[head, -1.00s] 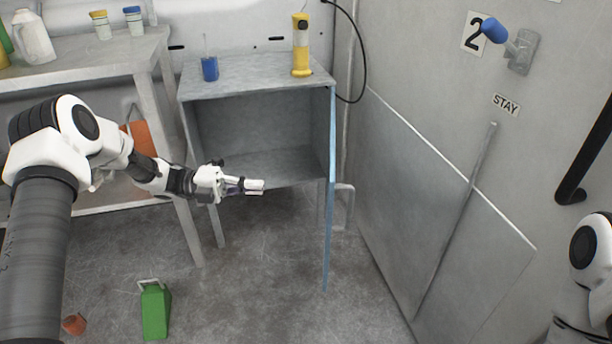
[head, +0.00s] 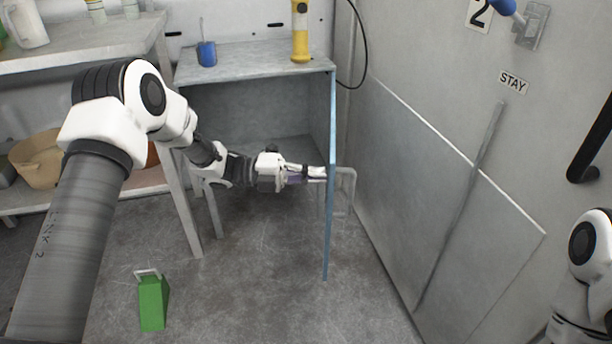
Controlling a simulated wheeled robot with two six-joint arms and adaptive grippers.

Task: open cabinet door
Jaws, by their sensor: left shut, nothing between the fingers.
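The grey metal cabinet (head: 255,60) stands against the back wall with its front open. Its blue-edged door (head: 330,215) hangs from the right side and is swung out toward me, seen almost edge-on. A grey bar handle (head: 350,190) shows on the door's right, outer side. My left gripper (head: 322,173) is shut and empty, in front of the cabinet opening, with its fingertips at the inner face of the door. I cannot tell whether they touch it. My right arm shows at the lower right edge, but its gripper is out of view.
A blue cup (head: 207,54) and a yellow lamp-like object (head: 300,32) stand on the cabinet. A shelf table (head: 95,62) is at the left. A green can (head: 151,302) stands on the floor. A grey panel (head: 440,190) leans at the right wall; floor between is clear.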

